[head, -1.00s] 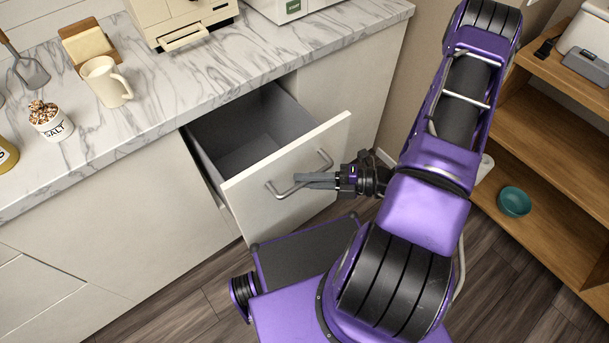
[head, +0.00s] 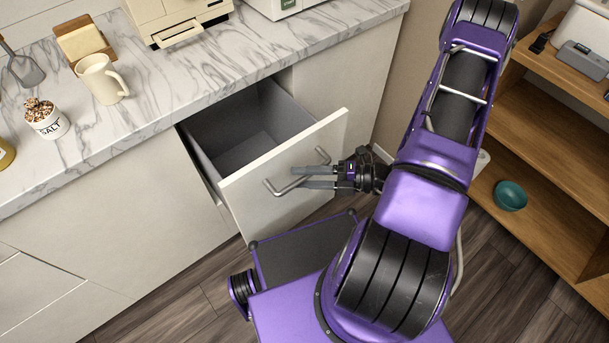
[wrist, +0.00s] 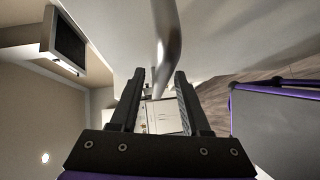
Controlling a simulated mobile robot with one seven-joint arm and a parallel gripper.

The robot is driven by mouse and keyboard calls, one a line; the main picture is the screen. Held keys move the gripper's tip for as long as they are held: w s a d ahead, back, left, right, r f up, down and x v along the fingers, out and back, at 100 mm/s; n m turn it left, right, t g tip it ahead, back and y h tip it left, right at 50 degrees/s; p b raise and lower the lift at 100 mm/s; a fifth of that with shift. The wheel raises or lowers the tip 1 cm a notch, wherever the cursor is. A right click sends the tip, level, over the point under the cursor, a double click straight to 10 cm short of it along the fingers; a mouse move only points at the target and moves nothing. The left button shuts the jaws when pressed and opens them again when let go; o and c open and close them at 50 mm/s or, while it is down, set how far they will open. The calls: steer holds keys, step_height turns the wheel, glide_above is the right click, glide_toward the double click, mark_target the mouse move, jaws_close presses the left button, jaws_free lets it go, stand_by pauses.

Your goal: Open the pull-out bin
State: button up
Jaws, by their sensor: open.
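The pull-out bin (head: 283,170) is a white-fronted drawer under the marble counter. It stands pulled well out, with its grey, empty-looking inside (head: 245,130) in view. A metal bar handle (head: 290,186) runs across its front. My gripper (head: 306,178) is at the handle with its two fingers apart. In the wrist view the handle (wrist: 167,40) passes in front of and between the open fingertips (wrist: 160,78). I cannot tell whether a finger touches the handle.
The marble counter (head: 150,105) holds a cream mug (head: 100,80), a salt pot (head: 45,118) and a cream appliance (head: 170,20). A wooden shelf (head: 545,150) with a teal bowl (head: 510,195) stands at the right. My purple base is close to the drawer front.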

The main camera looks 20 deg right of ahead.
steer(key=v, duration=1.7)
steer(key=shift+d, duration=0.2)
steer(key=shift+s, duration=0.1)
